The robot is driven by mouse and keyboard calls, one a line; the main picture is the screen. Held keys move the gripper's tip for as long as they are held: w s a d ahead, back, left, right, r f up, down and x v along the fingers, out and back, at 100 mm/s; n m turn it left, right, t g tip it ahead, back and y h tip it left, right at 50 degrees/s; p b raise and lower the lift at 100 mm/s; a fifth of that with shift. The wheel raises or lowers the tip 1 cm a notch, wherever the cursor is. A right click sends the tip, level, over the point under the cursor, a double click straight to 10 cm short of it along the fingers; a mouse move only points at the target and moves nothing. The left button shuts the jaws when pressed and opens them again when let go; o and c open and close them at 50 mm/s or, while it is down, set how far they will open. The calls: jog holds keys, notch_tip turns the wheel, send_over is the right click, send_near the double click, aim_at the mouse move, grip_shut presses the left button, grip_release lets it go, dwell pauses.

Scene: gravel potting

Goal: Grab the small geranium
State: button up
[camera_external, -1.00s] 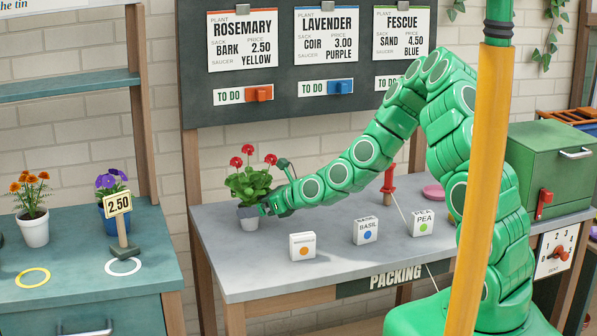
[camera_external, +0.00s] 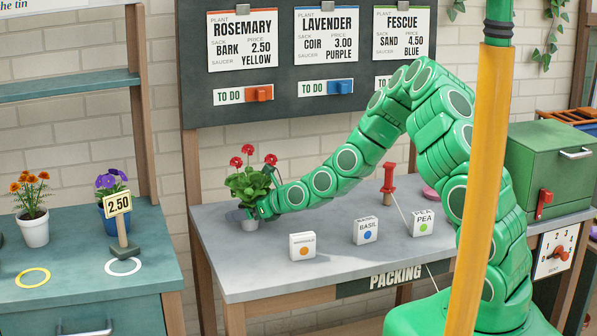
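The small geranium (camera_external: 247,182) has red flowers and green leaves and stands in a small grey pot (camera_external: 249,224) at the back left of the packing table. My gripper (camera_external: 258,211) is at the right side of the plant, at the height of the pot's rim and lower leaves. Leaves and my own wrist hide part of the fingers. I cannot tell whether the fingers are open or closed on the pot.
The grey packing table (camera_external: 330,265) holds a marigold box (camera_external: 302,246), a basil box (camera_external: 365,231) and a pea box (camera_external: 421,223) in front. A red-handled tool (camera_external: 388,180) stands behind them. The teal counter (camera_external: 80,262) at left holds potted flowers and a price sign (camera_external: 118,205).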

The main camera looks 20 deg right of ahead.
jog(key=c, duration=1)
jog(key=shift+r, duration=0.15)
